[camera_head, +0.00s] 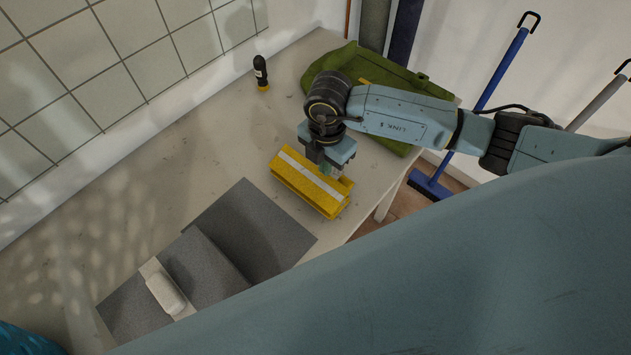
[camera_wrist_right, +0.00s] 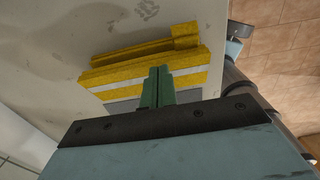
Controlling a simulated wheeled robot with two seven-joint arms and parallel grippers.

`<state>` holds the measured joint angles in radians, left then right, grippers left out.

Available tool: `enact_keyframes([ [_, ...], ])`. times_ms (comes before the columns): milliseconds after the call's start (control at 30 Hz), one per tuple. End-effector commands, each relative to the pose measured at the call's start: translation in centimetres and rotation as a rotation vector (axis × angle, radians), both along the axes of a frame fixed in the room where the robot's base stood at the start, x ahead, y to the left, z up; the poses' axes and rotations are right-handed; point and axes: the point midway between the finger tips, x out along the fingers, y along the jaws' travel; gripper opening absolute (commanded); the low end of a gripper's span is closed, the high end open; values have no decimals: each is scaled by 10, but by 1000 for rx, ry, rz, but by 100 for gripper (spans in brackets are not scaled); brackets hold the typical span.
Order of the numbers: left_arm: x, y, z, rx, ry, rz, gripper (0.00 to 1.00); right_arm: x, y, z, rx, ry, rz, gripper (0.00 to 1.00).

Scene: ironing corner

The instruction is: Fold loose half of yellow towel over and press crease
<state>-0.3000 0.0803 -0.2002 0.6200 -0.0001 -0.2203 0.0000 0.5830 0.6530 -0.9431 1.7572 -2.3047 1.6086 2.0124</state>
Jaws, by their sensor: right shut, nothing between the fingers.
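The yellow towel (camera_head: 296,181) lies on the pale table near its right edge, with a pale stripe along its top. In the right wrist view the towel (camera_wrist_right: 120,77) shows stacked layers, with a raised, rolled-looking part along its far side. My right gripper (camera_head: 328,169) is over the towel's right part, pointing down. Its green fingertips (camera_wrist_right: 159,72) are together with nothing between them and overlap the stripe in the wrist view. I cannot tell whether they touch the cloth. The arm hides part of the towel's far end. My left gripper is not in view.
A grey folded cloth (camera_head: 248,222) with a white block (camera_head: 165,293) lies at front left. A dark bottle (camera_head: 261,73) stands at the back, and a green bag-like item (camera_head: 341,60) lies behind my right arm. A blue broom (camera_head: 497,72) stands beyond the table (camera_head: 120,225). The left tabletop is clear.

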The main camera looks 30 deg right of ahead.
Motion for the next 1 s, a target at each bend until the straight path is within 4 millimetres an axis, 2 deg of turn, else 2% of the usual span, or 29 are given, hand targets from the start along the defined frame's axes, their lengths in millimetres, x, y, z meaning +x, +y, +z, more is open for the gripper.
enact_keyframes([
  [200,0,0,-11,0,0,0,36,3,-7,-14,0,0,-1,0],
  [533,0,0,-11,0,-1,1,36,3,-8,-14,0,0,0,0],
  [833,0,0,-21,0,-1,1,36,5,-13,-27,-1,2,0,0],
  [1000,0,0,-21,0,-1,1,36,5,-13,-27,0,1,0,0],
])
